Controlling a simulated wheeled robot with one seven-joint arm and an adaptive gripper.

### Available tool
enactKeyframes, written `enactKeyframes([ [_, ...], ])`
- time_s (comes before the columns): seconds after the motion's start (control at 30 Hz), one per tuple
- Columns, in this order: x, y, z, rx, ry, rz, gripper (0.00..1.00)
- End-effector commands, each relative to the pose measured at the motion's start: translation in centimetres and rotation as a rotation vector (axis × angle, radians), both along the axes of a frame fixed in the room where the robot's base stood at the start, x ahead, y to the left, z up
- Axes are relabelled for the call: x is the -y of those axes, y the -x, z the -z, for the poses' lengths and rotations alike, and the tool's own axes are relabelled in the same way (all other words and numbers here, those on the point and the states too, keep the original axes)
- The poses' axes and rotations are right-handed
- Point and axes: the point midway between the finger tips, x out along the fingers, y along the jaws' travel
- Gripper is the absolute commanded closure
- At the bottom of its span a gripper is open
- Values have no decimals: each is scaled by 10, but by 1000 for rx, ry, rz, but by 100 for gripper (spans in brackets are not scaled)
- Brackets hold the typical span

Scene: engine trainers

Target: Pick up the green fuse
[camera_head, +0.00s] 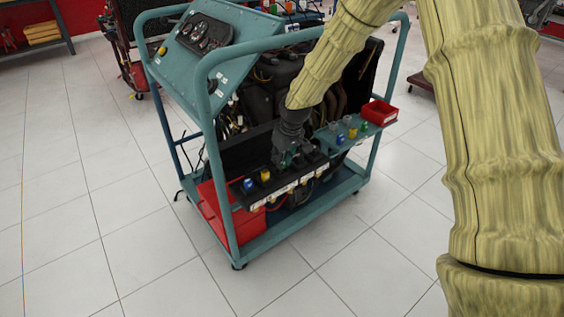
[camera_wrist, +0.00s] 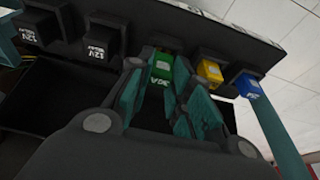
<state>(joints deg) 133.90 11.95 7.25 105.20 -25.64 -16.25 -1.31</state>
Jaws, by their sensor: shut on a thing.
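The green fuse (camera_wrist: 161,71) shows in the wrist view between the fingers of my gripper (camera_wrist: 168,92). Its top end is up against the dark fuse panel (camera_wrist: 190,22), so it appears to be still seated there. My gripper is shut on it. In the head view my gripper (camera_head: 288,155) reaches down to the black fuse panel (camera_head: 290,184) on the front of the engine stand. There the fuse is mostly hidden by the fingers.
A yellow fuse (camera_wrist: 209,71) and a blue fuse (camera_wrist: 248,86) sit close beside the green one. Two black 12V relays (camera_wrist: 98,40) are on the other side. The teal stand frame (camera_head: 215,150) has upright posts nearby. A red bin (camera_head: 379,111) sits on a side shelf (camera_head: 340,133).

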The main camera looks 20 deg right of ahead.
Motion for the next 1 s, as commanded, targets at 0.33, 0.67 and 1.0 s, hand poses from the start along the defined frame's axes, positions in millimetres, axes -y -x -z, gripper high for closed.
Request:
enactKeyframes([
  [0.33, -19, 39, -21, 0, 3, -5, 92],
  [0.67, -50, 106, -28, -1, 2, -3, 92],
  [1.0, -67, 141, -30, 0, 0, 0, 92],
])
